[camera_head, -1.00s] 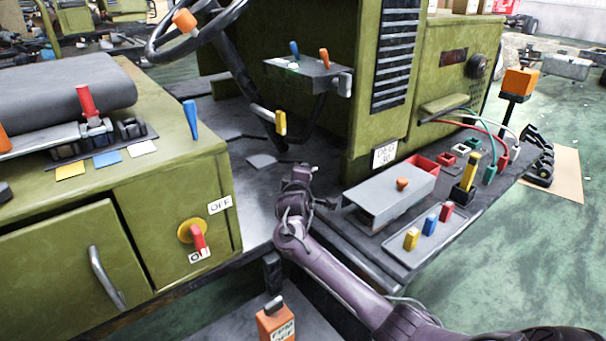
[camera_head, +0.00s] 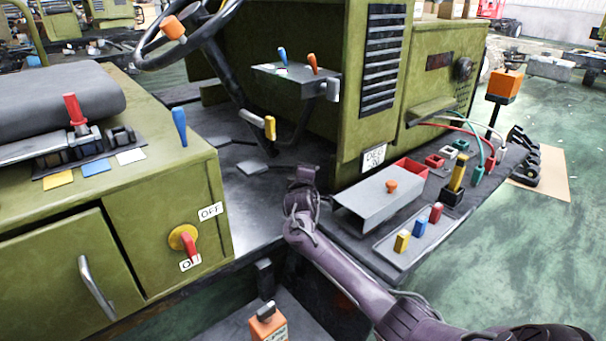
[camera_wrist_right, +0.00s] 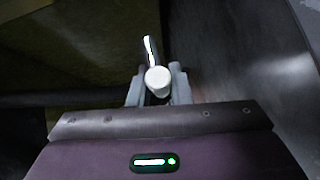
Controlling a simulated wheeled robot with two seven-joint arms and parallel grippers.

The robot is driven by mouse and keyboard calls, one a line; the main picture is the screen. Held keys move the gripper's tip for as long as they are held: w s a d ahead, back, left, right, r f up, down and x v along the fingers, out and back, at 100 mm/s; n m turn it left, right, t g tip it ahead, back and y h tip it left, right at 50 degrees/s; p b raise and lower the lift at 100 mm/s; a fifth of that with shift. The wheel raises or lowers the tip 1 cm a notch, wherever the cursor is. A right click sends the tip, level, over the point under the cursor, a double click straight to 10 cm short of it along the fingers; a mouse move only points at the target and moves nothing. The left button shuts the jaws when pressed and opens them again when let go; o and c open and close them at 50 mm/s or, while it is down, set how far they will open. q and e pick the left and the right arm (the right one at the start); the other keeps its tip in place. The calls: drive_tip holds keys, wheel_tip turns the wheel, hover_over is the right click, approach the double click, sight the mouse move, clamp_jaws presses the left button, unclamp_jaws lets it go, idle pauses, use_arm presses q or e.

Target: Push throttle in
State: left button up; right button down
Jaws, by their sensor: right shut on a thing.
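In the right wrist view a white round knob (camera_wrist_right: 158,80) on a shiny metal rod (camera_wrist_right: 151,50) stands between the two grey fingers of my right gripper (camera_wrist_right: 158,92), which is shut on it. In the head view my right arm comes in from the lower right, and its gripper (camera_head: 305,172) is over the dark floor of the vehicle, beside the green engine housing. The knob is hidden there behind the gripper and wrist. I cannot tell from the frames whether this knob is the throttle. My left gripper is not in view.
The green side console (camera_head: 160,185) stands at left with a blue lever (camera_head: 180,126) and a red switch (camera_head: 190,247). A small dark panel (camera_head: 290,75) with blue and orange levers is above my gripper. A grey box (camera_head: 380,203) lies to its right.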

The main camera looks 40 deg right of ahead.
drive_tip(key=c, duration=1.6)
unclamp_jaws()
drive_tip(key=shift+d+r, duration=0.1)
drive_tip(key=shift+d, duration=0.15)
drive_tip(key=shift+o, duration=1.4)
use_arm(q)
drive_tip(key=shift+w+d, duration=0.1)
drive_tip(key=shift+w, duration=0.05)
use_arm(e)
drive_tip(key=shift+s+a, duration=0.3)
drive_tip(key=shift+a, duration=0.05)
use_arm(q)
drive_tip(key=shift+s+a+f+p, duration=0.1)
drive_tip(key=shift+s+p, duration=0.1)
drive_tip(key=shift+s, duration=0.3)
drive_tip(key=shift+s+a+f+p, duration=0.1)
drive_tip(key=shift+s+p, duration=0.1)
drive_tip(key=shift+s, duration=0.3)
use_arm(e)
drive_tip(key=f+v, duration=0.1)
drive_tip(key=v, duration=0.5)
drive_tip(key=shift+s+a+r, duration=0.25)
drive_tip(key=shift+s+r, duration=0.1)
drive_tip(key=shift+r, duration=0.2)
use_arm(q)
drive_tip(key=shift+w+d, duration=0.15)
